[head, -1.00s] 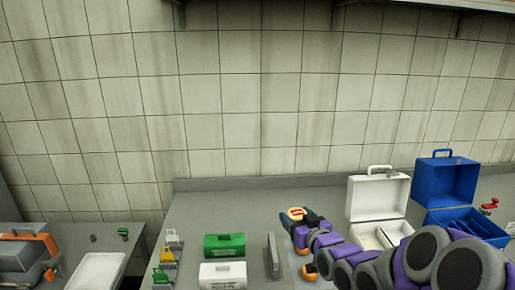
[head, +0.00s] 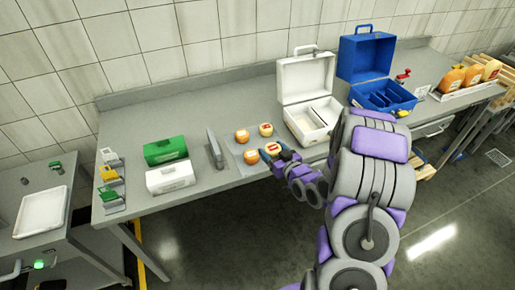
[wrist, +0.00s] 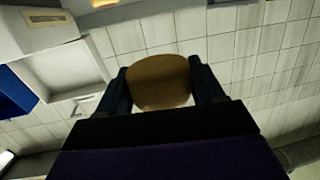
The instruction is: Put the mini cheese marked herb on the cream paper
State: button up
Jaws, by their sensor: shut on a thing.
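My gripper (head: 277,152) is at the front of the bench, shut on a small round yellow-orange cheese (head: 270,148) with a red mark on top. In the wrist view a brownish, shaded cheese (wrist: 160,82) sits between both fingers. Beside it are an orange cheese (head: 241,136), a paler cheese (head: 265,129) with a red mark, and another orange cheese (head: 252,157). The labels are too small to read, so I cannot tell which is herb. I cannot make out the cream paper.
An open white case (head: 305,85) with compartments stands just right of the cheeses, and an open blue case (head: 365,60) beyond it. The bench behind the cheeses is clear.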

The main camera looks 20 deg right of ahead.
jog(key=s+d+f, duration=0.2)
jog(key=s+f, duration=0.2)
jog(key=f, duration=0.3)
jog(key=shift+h, duration=0.3)
jog(key=w+d+b, duration=0.1)
jog(key=w, duration=0.4)
jog(key=w+d+f+b, duration=0.1)
jog(key=w+d, duration=0.1)
jog(key=w, duration=0.2)
jog(key=w+d+b, duration=0.1)
jog(key=w, duration=0.4)
jog(key=shift+w+d+f+b, duration=0.15)
jog(key=shift+w+d+b, duration=0.15)
jog(key=shift+d+b, duration=0.05)
notch_tip(320, 180, down, 4)
jog(key=shift+w+r+b, duration=0.15)
jog(key=shift+b, duration=0.55)
jog(key=shift+r, duration=0.15)
jog(key=o, duration=1.1)
jog(key=p+v, duration=0.2)
jog(key=v, duration=1)
